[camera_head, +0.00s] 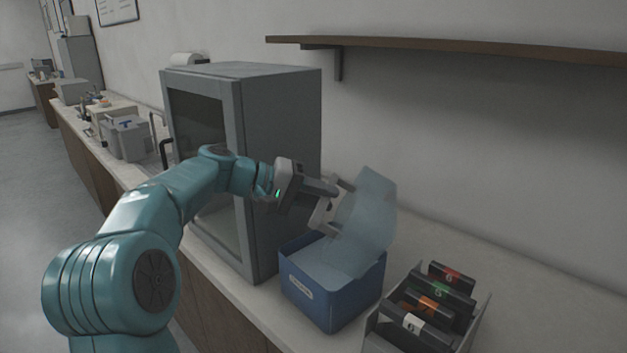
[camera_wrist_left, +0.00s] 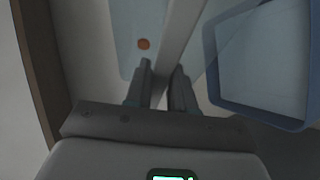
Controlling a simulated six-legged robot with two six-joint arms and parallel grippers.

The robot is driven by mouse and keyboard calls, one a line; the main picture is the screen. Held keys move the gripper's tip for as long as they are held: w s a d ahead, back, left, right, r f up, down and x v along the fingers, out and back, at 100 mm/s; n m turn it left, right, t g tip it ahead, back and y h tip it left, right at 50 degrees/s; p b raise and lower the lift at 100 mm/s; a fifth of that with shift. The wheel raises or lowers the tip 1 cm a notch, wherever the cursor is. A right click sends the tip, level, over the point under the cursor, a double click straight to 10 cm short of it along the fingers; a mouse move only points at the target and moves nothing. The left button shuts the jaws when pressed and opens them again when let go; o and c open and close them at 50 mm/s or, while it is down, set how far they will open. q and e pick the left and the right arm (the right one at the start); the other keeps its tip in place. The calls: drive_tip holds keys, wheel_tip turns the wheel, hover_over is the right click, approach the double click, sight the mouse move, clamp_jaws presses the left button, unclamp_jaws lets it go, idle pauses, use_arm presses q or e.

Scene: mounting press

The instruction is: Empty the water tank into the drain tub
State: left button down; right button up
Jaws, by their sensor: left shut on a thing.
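The water tank (camera_head: 370,208) is a translucent pale-blue box, tilted above the drain tub. My left gripper (camera_head: 325,203) is shut on the tank at its left side. In the left wrist view the gripper (camera_wrist_left: 162,85) has a pale upright part of the tank (camera_wrist_left: 178,38) between its fingers, and an orange dot shows beside it. The drain tub (camera_head: 306,292) is an open blue box with a white label, below the tank. The tub's rim shows at the right of the wrist view (camera_wrist_left: 211,70). I cannot tell whether the tank touches the tub or whether water is in it.
A grey cabinet with a dark glass door (camera_head: 285,110) stands left of the tub. A grey rack (camera_head: 472,322) of dark boxes with coloured labels stands close on its right. A brown shelf (camera_head: 450,46) is on the wall above. The counter behind the rack is clear.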

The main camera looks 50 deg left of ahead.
sight(366, 189)
use_arm(q)
drive_tip(key=w+d+r+m+g+y+p, duration=0.1)
drive_tip(key=d+g+y+p, duration=0.1)
drive_tip(key=p, duration=0.4)
drive_tip(key=w+d+r+g+y+p, duration=0.1)
drive_tip(key=w+d+g+y+p, duration=0.1)
drive_tip(key=p, duration=0.5)
drive_tip(key=w+d+r+m+g+y+p, duration=0.1)
drive_tip(key=d+g+y+p, duration=0.1)
drive_tip(key=p, duration=0.5)
drive_tip(key=shift+w+r+m+g+y, duration=0.15)
drive_tip(key=shift+m+g+y, duration=0.2)
drive_tip(key=shift+y, duration=0.25)
drive_tip(key=shift+w+d+f+g+y, duration=0.15)
drive_tip(key=shift+d+f+g+y, duration=0.1)
drive_tip(key=shift+y, duration=0.15)
drive_tip(key=shift+w+d+f+m+g+y, duration=0.2)
drive_tip(key=shift+f+m+g+y, duration=0.1)
drive_tip(key=shift+f+y, duration=0.1)
wheel_tip(366, 189, up, 3)
drive_tip(key=shift+a+r+p, duration=0.1)
drive_tip(key=shift+r+p, duration=0.05)
drive_tip(key=shift+p, duration=0.35)
drive_tip(key=shift+r, duration=0.35)
drive_tip(key=shift+s+a+r, duration=0.1)
drive_tip(key=shift+s+r, duration=0.15)
drive_tip(key=shift+r, duration=0.35)
drive_tip(key=shift+w, duration=0.2)
